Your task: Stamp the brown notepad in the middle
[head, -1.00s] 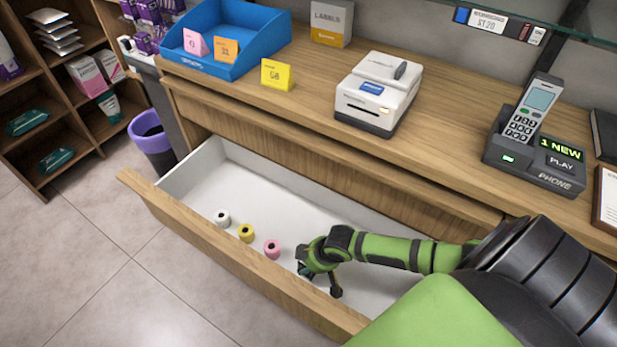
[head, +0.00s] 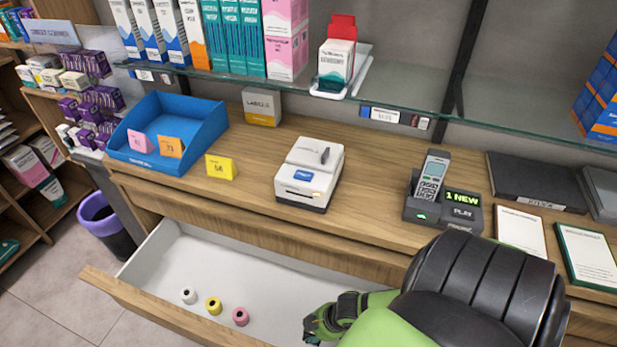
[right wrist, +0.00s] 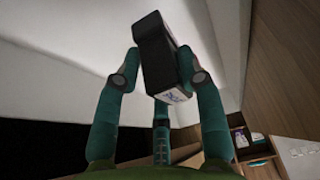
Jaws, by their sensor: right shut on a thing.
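A pad with a brown border and a white sheet (head: 520,232) lies on the counter right of the phone. A green-bordered pad (head: 588,255) lies to its right. My right gripper (head: 312,332) is over the open drawer at the bottom of the head view, its fingers mostly cut off by the frame edge. In the right wrist view its teal fingers (right wrist: 160,78) are shut on a black block, seemingly the stamp (right wrist: 152,40), which has a pale, marked end face. The block sits tilted between the fingers. My left gripper is not in view.
The open drawer (head: 215,262) holds white, yellow and pink rolls. On the counter stand a blue tray (head: 190,125), a yellow card (head: 221,167), a label printer (head: 310,175) and a phone (head: 430,185). A glass shelf (head: 400,102) overhangs the back. Counter between printer and phone is clear.

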